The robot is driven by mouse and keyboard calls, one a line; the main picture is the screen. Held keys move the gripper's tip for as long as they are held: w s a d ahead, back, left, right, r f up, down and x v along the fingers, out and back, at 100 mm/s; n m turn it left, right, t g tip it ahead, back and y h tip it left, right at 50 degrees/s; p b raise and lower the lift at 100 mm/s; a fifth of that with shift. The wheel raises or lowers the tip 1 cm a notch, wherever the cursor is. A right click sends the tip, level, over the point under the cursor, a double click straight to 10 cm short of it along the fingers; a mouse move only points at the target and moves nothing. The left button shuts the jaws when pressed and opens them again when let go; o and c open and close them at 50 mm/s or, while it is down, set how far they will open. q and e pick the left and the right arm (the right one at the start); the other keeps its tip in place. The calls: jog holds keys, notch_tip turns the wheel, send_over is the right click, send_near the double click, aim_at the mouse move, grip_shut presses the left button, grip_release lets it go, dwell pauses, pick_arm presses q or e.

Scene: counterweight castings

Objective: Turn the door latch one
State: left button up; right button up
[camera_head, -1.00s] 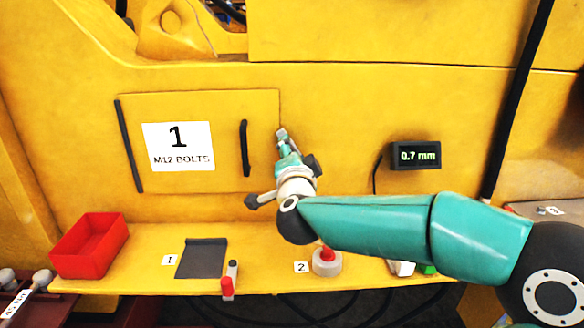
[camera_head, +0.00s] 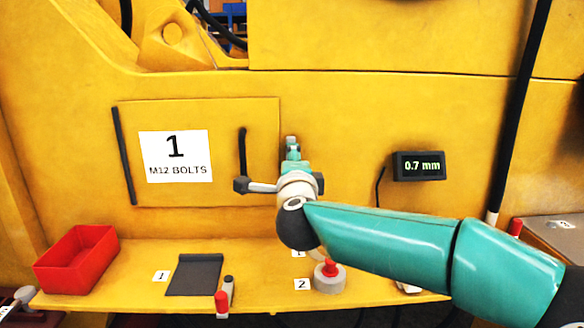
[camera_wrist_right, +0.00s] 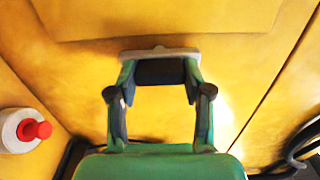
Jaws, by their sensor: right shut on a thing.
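Door 1 (camera_head: 222,190) is a yellow panel labelled "1 M12 BOLTS", lying closed against the yellow machine body. It has a black handle (camera_head: 242,152) and a black hinge strip on its left. My right gripper (camera_head: 291,144) is at the door's right edge, pointing up in the head view, shut on the small latch. The latch is mostly hidden there by the gripper. In the right wrist view, a light grey bar (camera_wrist_right: 160,54) lies across the fingertips, with a dark block (camera_wrist_right: 160,72) between the fingers. My left gripper is not in view.
A display (camera_head: 418,166) reading 0.7 mm is right of the door.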

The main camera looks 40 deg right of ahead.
jog(key=shift+f, duration=0.25)
jog(key=o, duration=1.2)
jog(key=shift+d, duration=0.1)
jog(key=shift+c, duration=0.2)
jog(key=shift+r, duration=0.1)
jog(key=shift+s, duration=0.1)
jog(key=v, duration=1.2)
